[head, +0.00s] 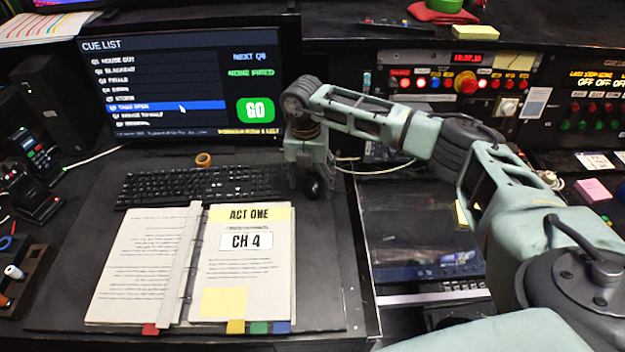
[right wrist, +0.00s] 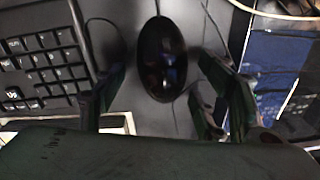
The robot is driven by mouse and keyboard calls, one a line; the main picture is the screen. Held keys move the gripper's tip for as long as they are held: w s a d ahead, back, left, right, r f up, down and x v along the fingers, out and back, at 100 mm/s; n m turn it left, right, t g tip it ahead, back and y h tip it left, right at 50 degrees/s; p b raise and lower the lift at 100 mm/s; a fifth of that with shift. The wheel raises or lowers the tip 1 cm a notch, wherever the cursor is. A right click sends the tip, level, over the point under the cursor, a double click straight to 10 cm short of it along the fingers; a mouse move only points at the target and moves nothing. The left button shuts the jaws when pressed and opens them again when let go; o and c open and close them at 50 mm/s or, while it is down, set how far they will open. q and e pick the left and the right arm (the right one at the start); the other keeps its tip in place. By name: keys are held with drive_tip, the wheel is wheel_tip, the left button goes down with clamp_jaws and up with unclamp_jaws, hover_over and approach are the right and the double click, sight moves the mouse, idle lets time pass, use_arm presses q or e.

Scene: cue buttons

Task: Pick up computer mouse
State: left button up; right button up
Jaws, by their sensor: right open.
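The black computer mouse (right wrist: 162,60) lies on the dark desk, with its cable running up from it in the right wrist view. It also shows in the head view (head: 313,186), just under my right gripper and to the right of the keyboard. My right gripper (right wrist: 165,95) is open and points down. Its fingers stand to the left and right of the mouse's near end, with gaps on both sides. In the head view my right gripper (head: 308,178) partly hides the mouse. My left gripper is not in view.
A black keyboard (head: 200,186) is close to the left of the mouse. An open binder (head: 240,262) lies in front of it. A monitor (head: 180,85) stands behind, with a roll of tape (head: 203,159) at its foot. A dark screen panel (head: 415,232) is to the right.

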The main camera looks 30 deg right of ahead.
sight(313, 182)
drive_tip(key=c, duration=0.7)
drive_tip(key=shift+r+b, duration=0.3)
drive_tip(key=shift+r, duration=0.15)
drive_tip(key=r+b, duration=0.1)
drive_tip(key=r, duration=0.2)
drive_tip(key=shift+s+d+r+b, duration=0.1)
drive_tip(key=shift+s+r+b, duration=0.1)
drive_tip(key=shift+s+b, duration=0.15)
drive_tip(key=s+r+b, duration=0.1)
drive_tip(key=s+r, duration=0.1)
drive_tip(key=s, duration=0.1)
drive_tip(key=s+r+b, duration=0.1)
drive_tip(key=s+r, duration=0.1)
drive_tip(key=s, duration=0.2)
drive_tip(key=s+r+b, duration=0.1)
drive_tip(key=s+r, duration=0.1)
drive_tip(key=s, duration=0.2)
drive_tip(key=shift+d+r, duration=0.4)
drive_tip(key=shift+w+f, duration=0.1)
